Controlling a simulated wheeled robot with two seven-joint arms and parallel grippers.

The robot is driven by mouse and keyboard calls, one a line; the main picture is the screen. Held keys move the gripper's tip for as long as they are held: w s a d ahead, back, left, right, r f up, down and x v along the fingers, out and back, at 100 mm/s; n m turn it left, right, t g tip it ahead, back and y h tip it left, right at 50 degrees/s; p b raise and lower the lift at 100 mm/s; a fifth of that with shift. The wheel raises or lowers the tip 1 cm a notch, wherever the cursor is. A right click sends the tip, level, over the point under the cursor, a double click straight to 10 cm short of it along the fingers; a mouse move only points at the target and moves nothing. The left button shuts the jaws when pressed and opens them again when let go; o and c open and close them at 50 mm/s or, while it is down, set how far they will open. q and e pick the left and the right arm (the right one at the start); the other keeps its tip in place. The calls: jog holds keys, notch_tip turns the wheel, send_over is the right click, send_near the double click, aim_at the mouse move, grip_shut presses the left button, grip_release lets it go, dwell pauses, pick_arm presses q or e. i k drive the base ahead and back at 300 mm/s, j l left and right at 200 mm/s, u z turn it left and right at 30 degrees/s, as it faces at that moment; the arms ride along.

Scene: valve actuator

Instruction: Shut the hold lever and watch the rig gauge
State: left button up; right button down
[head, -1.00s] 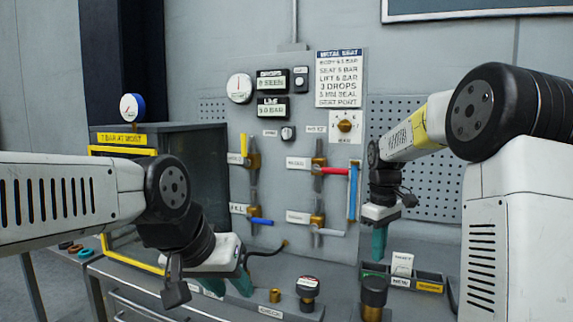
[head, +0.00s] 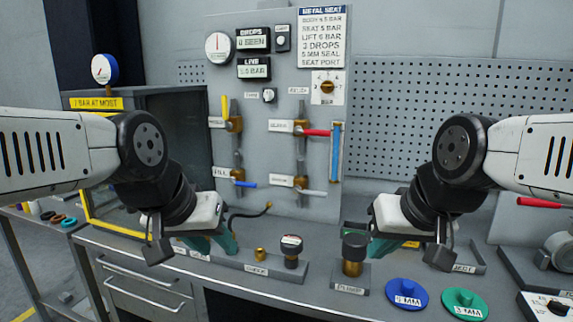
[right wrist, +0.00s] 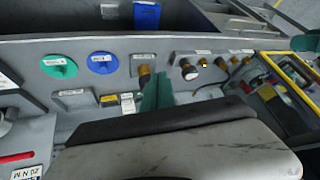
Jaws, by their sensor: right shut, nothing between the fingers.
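The panel (head: 262,190) carries several levers. The yellow lever (head: 225,106) at top left stands upright. The red lever (head: 316,133), blue lever (head: 243,184) and grey lever (head: 312,193) point right. Most lever labels are too blurred to read, so I cannot tell which is the hold lever. A round white gauge (head: 219,48) is at the panel's top left; another, blue-rimmed gauge (head: 104,69) stands on the dark box. My left gripper (head: 212,243) appears open, low before the panel.
The dark box (head: 178,120) with a yellow frame stands left. A thin hose (head: 252,211) sticks out near my left gripper.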

aim_at(228, 127)
jog(key=i+l+u, duration=0.1)
jog(key=i+u, duration=0.2)
jog(key=i, duration=0.2)
jog(key=u, duration=1.4)
